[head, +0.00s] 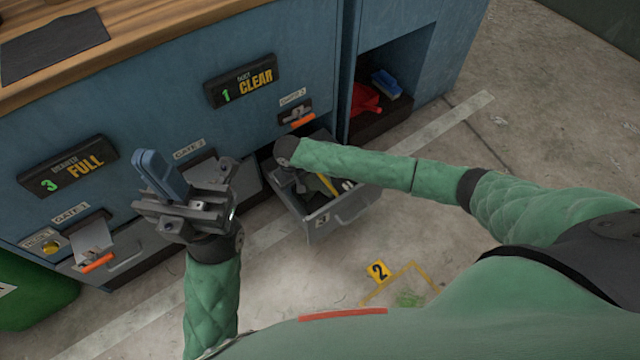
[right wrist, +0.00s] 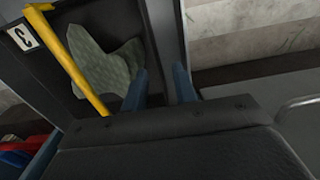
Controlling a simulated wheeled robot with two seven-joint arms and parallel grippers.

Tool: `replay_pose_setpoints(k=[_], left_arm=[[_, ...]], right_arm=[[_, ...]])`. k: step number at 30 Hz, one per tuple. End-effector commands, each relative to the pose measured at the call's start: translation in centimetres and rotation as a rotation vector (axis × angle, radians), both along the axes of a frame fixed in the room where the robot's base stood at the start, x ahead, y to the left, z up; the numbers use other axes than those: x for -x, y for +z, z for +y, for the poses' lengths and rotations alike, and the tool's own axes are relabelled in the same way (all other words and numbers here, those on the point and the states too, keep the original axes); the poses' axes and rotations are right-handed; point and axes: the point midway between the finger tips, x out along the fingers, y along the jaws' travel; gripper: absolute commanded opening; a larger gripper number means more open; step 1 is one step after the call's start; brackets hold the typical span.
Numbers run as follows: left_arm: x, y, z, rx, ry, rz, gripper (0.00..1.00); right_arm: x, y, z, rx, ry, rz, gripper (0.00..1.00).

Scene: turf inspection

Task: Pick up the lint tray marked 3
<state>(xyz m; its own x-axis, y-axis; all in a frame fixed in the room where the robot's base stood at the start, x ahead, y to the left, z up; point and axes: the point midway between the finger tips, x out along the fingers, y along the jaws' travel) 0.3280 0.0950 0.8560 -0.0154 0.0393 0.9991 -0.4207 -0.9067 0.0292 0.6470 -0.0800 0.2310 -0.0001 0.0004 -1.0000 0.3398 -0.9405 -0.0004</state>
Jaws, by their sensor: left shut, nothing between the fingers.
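An open grey drawer (head: 349,218) stands out from the blue cabinet under the right gate; its front label is too small to read surely. Inside is a yellow bar (head: 328,184), also seen in the right wrist view (right wrist: 75,60), beside grey-green lint (right wrist: 100,62). A white label (right wrist: 22,38) beside the bar is turned and unclear, so I cannot tell if it reads 3. My right gripper (right wrist: 160,75) is down in the drawer, its blue fingers apart beside the lint, not on the bar; my forearm largely hides it from the head view. My left gripper (head: 150,158) is shut and empty before the cabinet.
One display (head: 67,165) reads 3 FULL, another (head: 241,80) 1 CLEAR. Gate 1 (head: 92,240) and gate 2 (head: 228,176) units line the cabinet front. An open cubby holds a red item (head: 365,99) and a blue item (head: 386,84).

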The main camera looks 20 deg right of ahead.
Motion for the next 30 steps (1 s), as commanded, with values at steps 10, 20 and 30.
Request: replay_pose_setpoints(k=[10,20,30], left_arm=[[-0.1,-0.8,-0.3,0.012,-0.026,-0.003,0.00],[-0.2,-2.0,-0.8,0.011,-0.049,-0.003,0.00],[-0.2,-2.1,-0.8,0.003,-0.048,0.002,0.00]], right_arm=[[-0.1,-3.0,-0.2,0.001,0.001,-0.001,0.28],[-0.1,-7.0,-0.5,0.001,0.002,0.001,0.28],[-0.1,-7.0,-0.5,0.001,0.002,0.000,0.09]])
